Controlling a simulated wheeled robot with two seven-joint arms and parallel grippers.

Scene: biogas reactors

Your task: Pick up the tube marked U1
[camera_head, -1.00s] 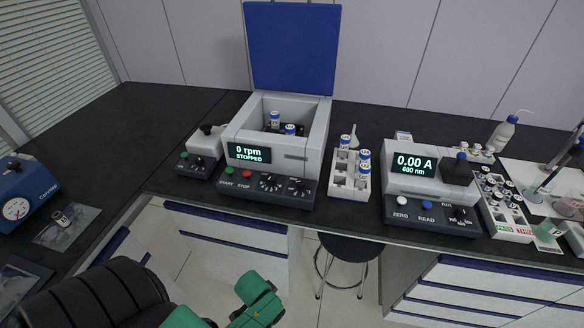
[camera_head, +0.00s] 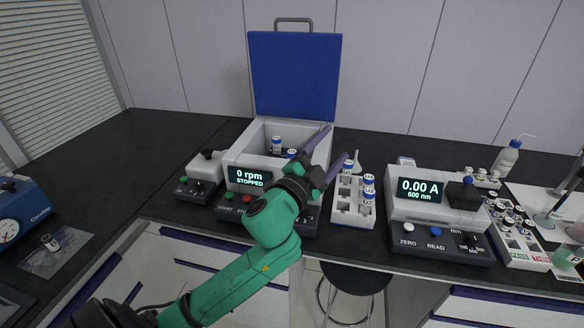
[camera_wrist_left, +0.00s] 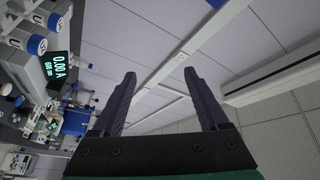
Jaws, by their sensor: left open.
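My left gripper (camera_head: 336,144) is open and empty, its dark fingers raised in front of the centrifuge's right side, pointing up and right. It also shows open in the left wrist view (camera_wrist_left: 160,76). Blue-capped tubes stand in the white rack (camera_head: 354,221), right of the gripper: one at the back left (camera_head: 347,166) and others along the right side (camera_head: 369,181). Two more blue-capped tubes (camera_head: 276,143) are in the open centrifuge (camera_head: 237,156), one partly hidden by my gripper. Labels are too small to tell which is U1. Blue-capped tubes (camera_wrist_left: 37,45) also show at the wrist view's upper left.
The centrifuge's blue lid (camera_head: 294,75) stands raised; its display reads 0 rpm, stopped. A photometer (camera_head: 432,212) is right of the rack, with another tube rack (camera_head: 513,232) beyond. A small mixer (camera_head: 204,170) stands left. A stool (camera_head: 355,278) is below the bench edge.

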